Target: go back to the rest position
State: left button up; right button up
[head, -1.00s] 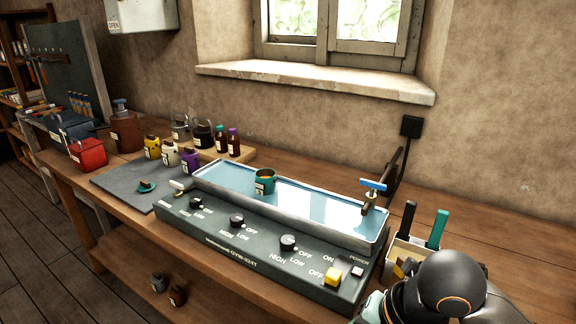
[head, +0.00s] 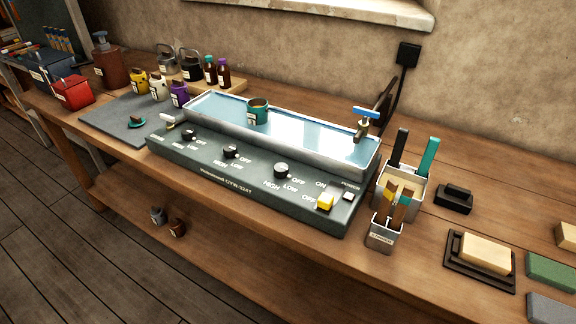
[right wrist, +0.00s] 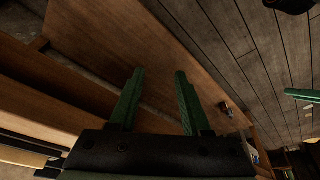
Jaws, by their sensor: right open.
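My right gripper (right wrist: 158,85) shows in the right wrist view with its two green fingers apart and nothing between them. Beyond the fingers are the wooden bench and the plank floor. The fingers look clear of everything. Neither gripper shows in the head view now. My left gripper cannot be identified in either current view.
A wooden bench (head: 300,270) carries a water bath (head: 210,105) with a teal pot (head: 258,112) in it. A tool holder (head: 413,190), a sponge on a dark tray (head: 450,262) and a green block (head: 552,270) lie to the right. Several bottles and jars stand at the left.

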jog(key=w+a+f+t+y+p, duration=0.2)
jog(key=w+a+f+t+p, duration=0.1)
jog(key=f, duration=0.4)
jog(key=shift+w+a+t, duration=0.7)
jog(key=shift+a+t, duration=0.15)
jog(key=shift+t, duration=0.45)
